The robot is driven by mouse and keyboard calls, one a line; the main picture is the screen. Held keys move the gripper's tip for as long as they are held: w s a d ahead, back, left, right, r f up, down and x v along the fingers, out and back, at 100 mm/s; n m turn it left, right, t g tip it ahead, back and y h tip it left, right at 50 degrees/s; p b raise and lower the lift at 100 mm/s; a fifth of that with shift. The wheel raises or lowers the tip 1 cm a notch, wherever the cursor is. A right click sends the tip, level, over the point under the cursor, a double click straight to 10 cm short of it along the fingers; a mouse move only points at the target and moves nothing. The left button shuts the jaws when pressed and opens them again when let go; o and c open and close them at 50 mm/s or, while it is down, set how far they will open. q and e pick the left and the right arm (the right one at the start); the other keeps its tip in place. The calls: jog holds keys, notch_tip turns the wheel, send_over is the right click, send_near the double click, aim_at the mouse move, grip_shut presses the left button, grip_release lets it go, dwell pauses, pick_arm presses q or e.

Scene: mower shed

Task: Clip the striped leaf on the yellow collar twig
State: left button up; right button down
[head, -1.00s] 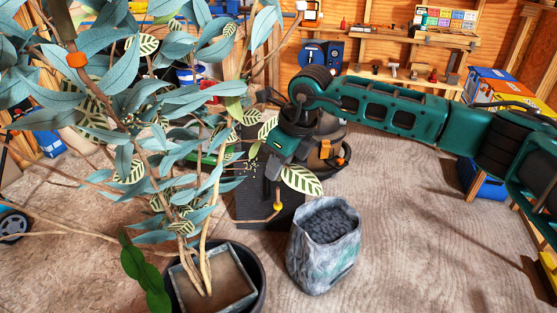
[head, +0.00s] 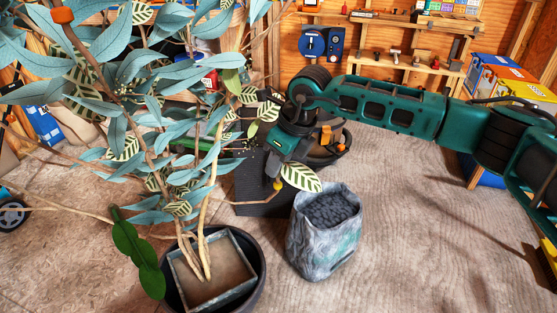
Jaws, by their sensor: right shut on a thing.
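The yellow collar (head: 278,184) sits on a thin brown twig at the right side of the plant. A green-and-cream striped leaf (head: 301,177) stands just above and right of the collar. My right gripper (head: 273,170) reaches in from the right and points down. Its tip is just above the collar, at the left of the leaf's base. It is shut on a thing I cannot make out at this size. I cannot tell whether that thing touches the twig. The plant stands in a black pot (head: 259,283) with a square inner rim. My left gripper is not in view.
Other striped leaves (head: 122,147) and blue-green leaves crowd the left. An orange collar (head: 62,15) marks another stem. A grey bag (head: 324,250) of dark granules stands below the leaf. A dark bowl (head: 340,152) is behind the gripper.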

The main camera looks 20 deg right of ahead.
aim_at(288, 166)
dwell(0.3)
jog(key=shift+f, duration=0.3)
jog(key=c, duration=0.5)
grip_release()
jog(key=shift+p+v, duration=0.65)
jog(key=shift+v, duration=0.65)
jog(key=shift+p+v, duration=1.35)
jog(key=shift+v, duration=0.9)
